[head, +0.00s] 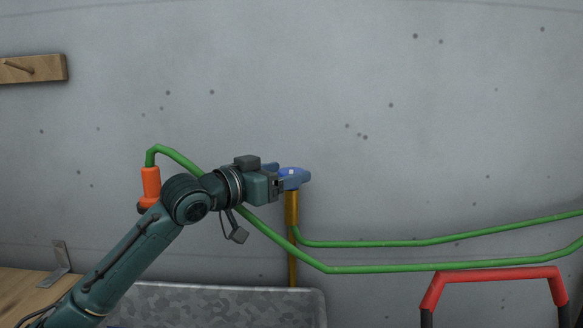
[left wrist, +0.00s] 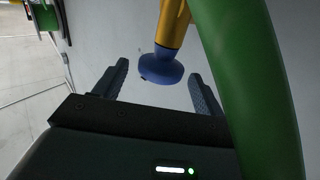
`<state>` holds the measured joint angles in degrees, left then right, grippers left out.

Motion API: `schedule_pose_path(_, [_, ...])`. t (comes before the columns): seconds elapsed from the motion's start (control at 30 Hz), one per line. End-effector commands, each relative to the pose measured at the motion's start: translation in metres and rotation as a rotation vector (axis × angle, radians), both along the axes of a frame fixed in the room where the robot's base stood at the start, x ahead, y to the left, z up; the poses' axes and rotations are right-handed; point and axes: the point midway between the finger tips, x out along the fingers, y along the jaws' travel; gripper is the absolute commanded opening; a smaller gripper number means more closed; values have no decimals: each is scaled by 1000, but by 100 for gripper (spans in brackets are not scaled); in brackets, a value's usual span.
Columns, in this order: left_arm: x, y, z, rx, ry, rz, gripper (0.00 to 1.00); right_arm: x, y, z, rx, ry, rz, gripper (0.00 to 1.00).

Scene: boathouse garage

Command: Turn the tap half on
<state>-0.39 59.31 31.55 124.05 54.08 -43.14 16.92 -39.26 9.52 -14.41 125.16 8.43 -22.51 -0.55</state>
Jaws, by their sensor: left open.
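The tap is a brass pipe (head: 292,235) with a round blue knob (head: 291,171) on top, in front of the grey wall. In the left wrist view, the blue knob (left wrist: 160,68) sits on the end of the brass body (left wrist: 172,22). My left gripper (head: 287,175) is open at the knob, with one finger on each side. In the left wrist view, the knob lies between the gripper's two fingers (left wrist: 158,76), with gaps visible on both sides. My right gripper is not in view.
A green hose (head: 400,267) runs along the wall and behind my left arm; it passes close beside the gripper in the left wrist view (left wrist: 252,80). An orange nozzle (head: 151,182) is left. A metal trough (head: 220,305) and red handle frame (head: 495,274) are below.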

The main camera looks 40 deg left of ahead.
Motion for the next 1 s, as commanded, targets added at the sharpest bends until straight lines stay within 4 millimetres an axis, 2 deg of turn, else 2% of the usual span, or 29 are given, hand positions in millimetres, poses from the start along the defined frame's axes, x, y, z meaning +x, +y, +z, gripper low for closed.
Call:
schedule_pose_path(0.23, [22, -2, 2, -1, -2, 0, 70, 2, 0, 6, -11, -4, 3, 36])
schedule_pose_path(0.63, [26, -2, 0, 0, -1, 0, 70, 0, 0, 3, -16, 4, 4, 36])
schedule_pose_path(1.0, [26, -2, 0, 0, 0, -1, 40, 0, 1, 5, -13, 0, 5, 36])
